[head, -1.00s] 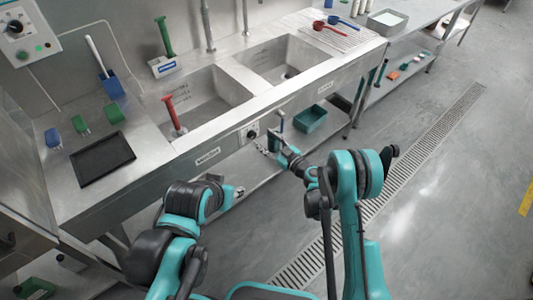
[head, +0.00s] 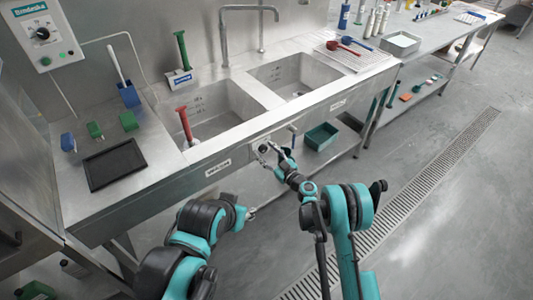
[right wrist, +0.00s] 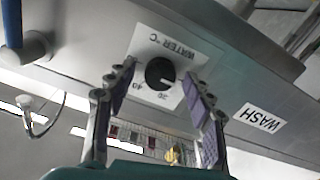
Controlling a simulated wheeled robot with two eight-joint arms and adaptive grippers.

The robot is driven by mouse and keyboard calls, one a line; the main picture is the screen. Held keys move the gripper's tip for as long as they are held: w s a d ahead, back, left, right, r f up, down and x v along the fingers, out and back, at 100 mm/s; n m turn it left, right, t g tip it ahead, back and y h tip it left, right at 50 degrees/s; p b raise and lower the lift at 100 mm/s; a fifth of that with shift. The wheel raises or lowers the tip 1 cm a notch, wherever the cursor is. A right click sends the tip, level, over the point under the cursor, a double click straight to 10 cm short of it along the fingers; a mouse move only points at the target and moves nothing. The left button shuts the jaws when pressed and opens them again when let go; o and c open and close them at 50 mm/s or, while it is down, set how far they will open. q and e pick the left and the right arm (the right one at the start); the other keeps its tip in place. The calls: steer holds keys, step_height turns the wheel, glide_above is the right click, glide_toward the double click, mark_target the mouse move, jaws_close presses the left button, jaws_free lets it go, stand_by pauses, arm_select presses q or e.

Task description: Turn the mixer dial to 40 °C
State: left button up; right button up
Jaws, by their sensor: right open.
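The mixer dial is a black round knob (right wrist: 160,72) on a white plate (right wrist: 181,48) lettered "WATER °C", shown upside down in the right wrist view. A "40" shows near its lower left edge. In the head view the dial (head: 263,149) is on the sink's front panel. My right gripper (head: 268,154) is open in front of it. In the right wrist view its fingers (right wrist: 155,95) lie to either side of the knob, with no clear contact. My left gripper (head: 248,213) hangs lower, away from the dial; its opening is too small to judge.
A "WASH" label (right wrist: 260,117) sits beside the dial plate. A blue-handled lever (right wrist: 14,30) juts out on the other side. The double sink (head: 205,112) is above the panel, and a green bin (head: 321,136) stands on the shelf below. The floor (head: 450,220) at right is clear.

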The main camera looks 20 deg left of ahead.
steer(key=c, duration=1.2)
steer(key=shift+o, duration=0.2)
